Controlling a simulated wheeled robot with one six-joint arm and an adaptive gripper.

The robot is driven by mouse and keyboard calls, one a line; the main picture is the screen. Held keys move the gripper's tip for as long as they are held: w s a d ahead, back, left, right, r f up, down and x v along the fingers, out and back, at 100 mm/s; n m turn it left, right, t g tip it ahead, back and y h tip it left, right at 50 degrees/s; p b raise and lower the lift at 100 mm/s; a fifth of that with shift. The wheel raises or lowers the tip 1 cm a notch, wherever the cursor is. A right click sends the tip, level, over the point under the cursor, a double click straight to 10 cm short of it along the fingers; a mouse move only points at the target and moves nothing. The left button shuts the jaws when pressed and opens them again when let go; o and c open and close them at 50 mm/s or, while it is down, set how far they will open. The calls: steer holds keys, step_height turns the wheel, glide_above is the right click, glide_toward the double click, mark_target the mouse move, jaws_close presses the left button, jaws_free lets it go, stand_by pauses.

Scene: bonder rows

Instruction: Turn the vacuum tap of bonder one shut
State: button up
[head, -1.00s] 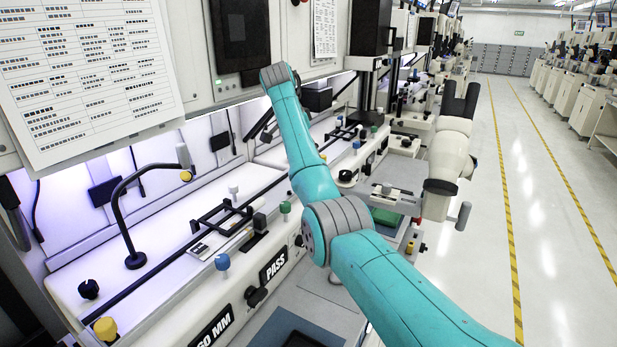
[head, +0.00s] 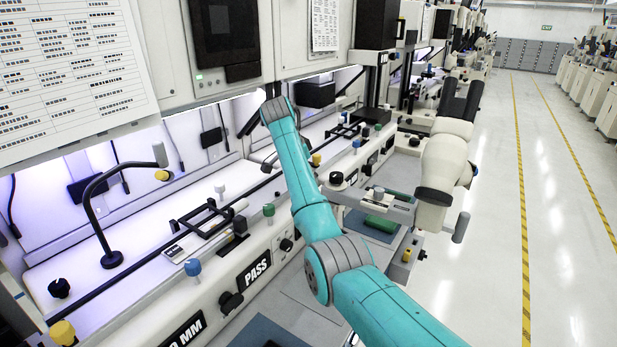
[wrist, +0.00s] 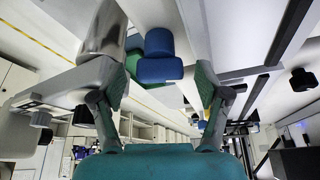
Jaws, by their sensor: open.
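My arm reaches over the bench in the head view, and its far end hides my gripper there. In the wrist view my gripper (wrist: 161,84) is open, with one finger on each side. A blue knob (wrist: 160,60) shows beyond and between the fingertips; I see no clear contact. The head view shows a blue knob (head: 192,268) on the near bonder's front edge, a green knob (head: 268,210) to its right and another blue knob (head: 357,145) farther along. I cannot tell which blue knob the wrist view shows, or which is the vacuum tap.
A black bent-neck lamp (head: 103,215) stands on the near bench, beside a black rail frame (head: 207,218). A yellow knob (head: 62,333) is at lower left. A pale machine part (head: 445,160) juts out right of my arm. The aisle floor (head: 480,250) is clear.

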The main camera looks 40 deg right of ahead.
steer(key=c, duration=1.2)
steer(key=shift+o, duration=0.2)
steer(key=m+g, duration=0.1)
steer(key=m, duration=0.2)
steer(key=shift+r+m+g, duration=0.1)
steer(key=shift+m+g, duration=0.2)
steer(key=shift+w+m+g+y, duration=0.1)
steer(key=shift+m+g+y, duration=0.35)
steer(key=shift+m, duration=1.65)
steer(key=o, duration=1.2)
steer(key=shift+g, duration=0.25)
steer(key=shift+c, duration=0.2)
